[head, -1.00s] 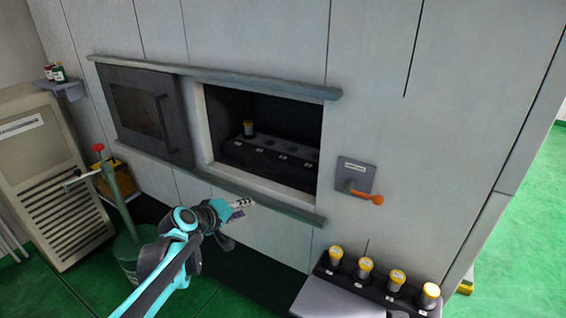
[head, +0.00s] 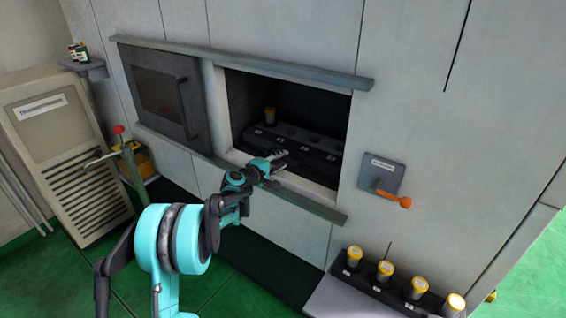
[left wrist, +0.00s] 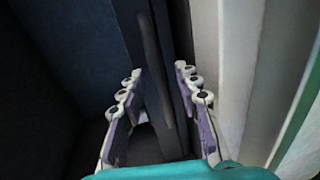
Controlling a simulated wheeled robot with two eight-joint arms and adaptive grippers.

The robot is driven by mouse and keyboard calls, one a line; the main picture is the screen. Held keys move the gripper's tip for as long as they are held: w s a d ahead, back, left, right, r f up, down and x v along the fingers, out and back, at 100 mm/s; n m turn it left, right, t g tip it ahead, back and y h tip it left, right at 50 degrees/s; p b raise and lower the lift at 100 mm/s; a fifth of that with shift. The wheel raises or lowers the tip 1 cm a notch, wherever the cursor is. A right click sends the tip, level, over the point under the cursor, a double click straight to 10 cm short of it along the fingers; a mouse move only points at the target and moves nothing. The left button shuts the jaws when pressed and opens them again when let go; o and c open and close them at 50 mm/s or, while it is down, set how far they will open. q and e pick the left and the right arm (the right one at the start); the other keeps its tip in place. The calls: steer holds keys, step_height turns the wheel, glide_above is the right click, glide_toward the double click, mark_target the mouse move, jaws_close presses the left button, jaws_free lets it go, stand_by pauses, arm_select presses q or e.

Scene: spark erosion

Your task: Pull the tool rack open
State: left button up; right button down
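A dark tool rack (head: 315,148) with a row of round sockets and small white labels sits inside the machine's opening. My right gripper is not in view.
A sliding door (head: 158,97) with a dark handle stands left of the opening. A ledge (head: 315,207) runs below it. An orange-handled lever (head: 397,200) is on the wall at right. A second rack (head: 372,287) with several yellow-capped tools stands at lower right.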

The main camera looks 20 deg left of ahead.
arm_select(q)
steer(key=shift+w+d+f, duration=0.1)
steer(key=shift+w+d, duration=0.1)
steer(key=shift+w, duration=0.3)
jaws_close()
steer(key=shift+s, duration=0.1)
steer(key=f+v, duration=0.3)
steer(key=v, duration=1.1)
steer(key=s+f+v, duration=0.1)
steer(key=f+v, duration=0.2)
steer(key=v, duration=1.1)
steer(key=shift+s+a+b, duration=0.2)
steer(key=shift+s+b, duration=0.1)
steer(key=shift+s, duration=0.05)
jaws_free()
